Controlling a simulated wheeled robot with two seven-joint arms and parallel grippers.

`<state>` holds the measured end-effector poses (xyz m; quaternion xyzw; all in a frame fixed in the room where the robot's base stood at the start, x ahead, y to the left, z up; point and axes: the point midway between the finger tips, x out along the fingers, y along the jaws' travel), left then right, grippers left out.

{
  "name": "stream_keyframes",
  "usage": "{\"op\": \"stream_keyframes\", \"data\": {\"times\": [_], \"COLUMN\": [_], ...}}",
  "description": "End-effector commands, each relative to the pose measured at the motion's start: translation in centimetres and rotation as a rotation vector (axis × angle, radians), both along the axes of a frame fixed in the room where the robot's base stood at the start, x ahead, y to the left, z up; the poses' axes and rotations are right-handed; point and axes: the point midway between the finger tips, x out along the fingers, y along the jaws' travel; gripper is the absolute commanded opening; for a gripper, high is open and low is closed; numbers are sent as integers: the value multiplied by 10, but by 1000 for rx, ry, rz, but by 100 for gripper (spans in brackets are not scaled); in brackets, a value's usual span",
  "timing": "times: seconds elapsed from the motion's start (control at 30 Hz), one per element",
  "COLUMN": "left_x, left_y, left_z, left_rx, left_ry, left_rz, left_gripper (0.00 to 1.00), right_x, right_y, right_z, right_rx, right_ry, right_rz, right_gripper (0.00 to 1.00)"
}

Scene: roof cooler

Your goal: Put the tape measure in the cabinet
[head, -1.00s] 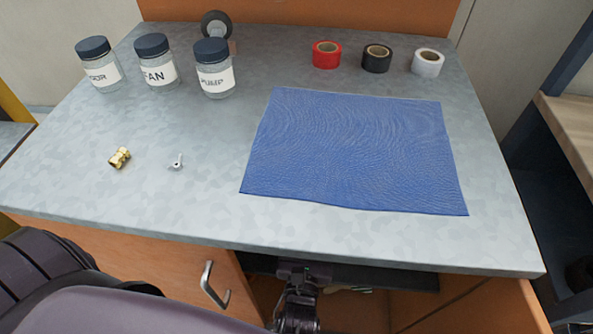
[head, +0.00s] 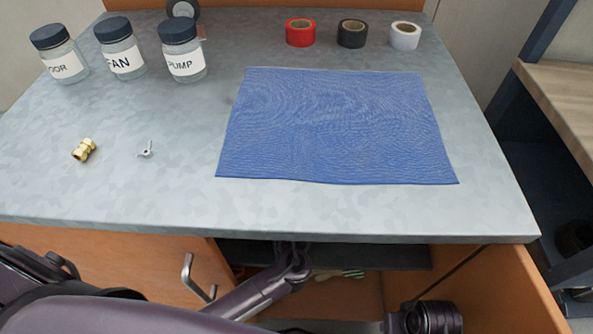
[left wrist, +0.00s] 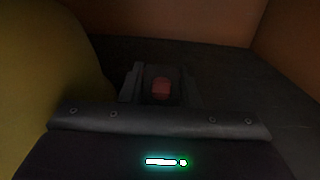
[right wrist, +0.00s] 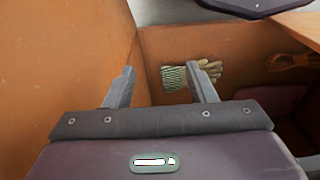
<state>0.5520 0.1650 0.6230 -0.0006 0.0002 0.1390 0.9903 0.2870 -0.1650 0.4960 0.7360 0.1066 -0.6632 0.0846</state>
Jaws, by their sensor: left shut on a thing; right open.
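My left gripper (left wrist: 160,84) is inside a dark space in the left wrist view, shut on a small dark thing with a red patch, which I take to be the tape measure (left wrist: 161,89). Its details are too dark to read. In the head view my left arm reaches under the bench top into the open cabinet (head: 375,285), and its fingers are hidden. My right gripper (right wrist: 162,70) is open and empty, above the orange inside of the cabinet in the right wrist view.
Striped work gloves (right wrist: 190,76) lie in the cabinet. The bench top (head: 330,212) holds a blue cloth (head: 338,125), several tape rolls, jars (head: 183,52), a brass fitting (head: 84,150) and a wing nut (head: 145,150). A closed door with a handle (head: 196,278) is left of the opening.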

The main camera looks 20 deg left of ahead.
Motion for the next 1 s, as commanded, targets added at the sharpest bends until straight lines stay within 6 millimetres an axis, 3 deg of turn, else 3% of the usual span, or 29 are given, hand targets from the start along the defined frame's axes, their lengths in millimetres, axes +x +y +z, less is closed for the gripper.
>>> {"op": "stream_keyframes", "data": {"times": [0.17, 0.5, 0.53, 0.67, 1.0], "left_x": [0, 0, 0, 0, 0], "left_y": [0, 0, 0, 0, 0], "left_z": [-10, -12, -12, -12, -10], "left_rx": [0, 0, 1, 0, -1], "left_ry": [-2, -3, -2, -1, -1], "left_rz": [0, 0, 0, 0, 0], "left_gripper": [0, 0, 32, 49, 51], "right_x": [-3, -3, -3, -2, -2], "right_y": [1, 1, 1, 1, 1], "right_z": [15, 15, 15, 15, 15], "right_rx": [-2, -1, -1, -1, -1], "right_ry": [4, 5, 5, 5, 4], "right_rz": [6, 6, 6, 6, 5], "right_gripper": [51, 51, 51, 51, 51]}}
